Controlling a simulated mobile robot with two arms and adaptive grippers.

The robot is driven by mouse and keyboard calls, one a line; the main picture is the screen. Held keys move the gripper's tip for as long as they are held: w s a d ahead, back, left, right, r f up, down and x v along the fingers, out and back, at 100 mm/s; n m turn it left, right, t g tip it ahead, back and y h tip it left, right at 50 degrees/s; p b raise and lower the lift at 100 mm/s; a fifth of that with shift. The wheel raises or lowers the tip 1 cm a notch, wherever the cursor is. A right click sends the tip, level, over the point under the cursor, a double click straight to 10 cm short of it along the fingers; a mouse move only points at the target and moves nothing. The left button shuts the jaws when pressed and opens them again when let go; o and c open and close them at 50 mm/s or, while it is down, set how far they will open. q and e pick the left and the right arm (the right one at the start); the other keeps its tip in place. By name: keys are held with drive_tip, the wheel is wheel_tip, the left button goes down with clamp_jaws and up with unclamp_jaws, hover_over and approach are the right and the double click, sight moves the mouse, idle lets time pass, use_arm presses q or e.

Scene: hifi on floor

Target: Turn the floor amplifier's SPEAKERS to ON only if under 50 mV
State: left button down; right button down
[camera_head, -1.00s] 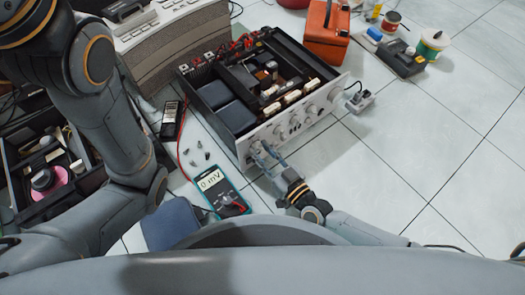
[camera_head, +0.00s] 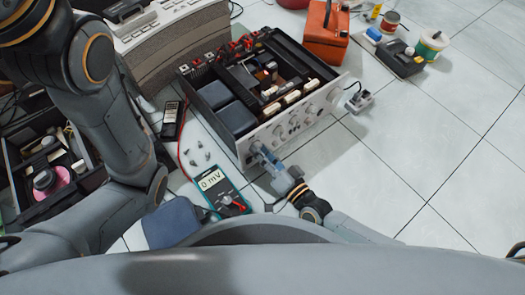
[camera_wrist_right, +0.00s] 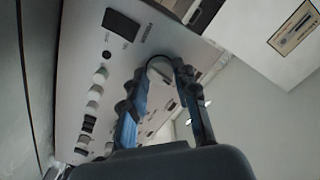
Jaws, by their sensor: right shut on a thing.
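The floor amplifier (camera_head: 290,130) stands open-topped on the tiles in the head view, its silver front panel with a row of knobs facing the lower right. My right gripper (camera_head: 262,156) is at the left end of this panel. In the wrist view my right gripper (camera_wrist_right: 160,80) has its fingers on both sides of a round knob (camera_wrist_right: 160,66), shut on it. The label beside this knob is too small to read surely, and the fingers hide part of the knob. The teal multimeter (camera_head: 222,193) lies on the floor and shows 0 mV. My left gripper is out of view.
A small black handheld device (camera_head: 173,119) and several small loose parts (camera_head: 199,153) lie left of the amplifier. A dark toolbox (camera_head: 45,175), a blue-grey pouch (camera_head: 171,223) and an orange case (camera_head: 327,36) are around.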

drive_tip(key=m, duration=0.3)
drive_tip(key=shift+m, duration=0.5)
drive_tip(key=c, duration=1)
unclamp_jaws()
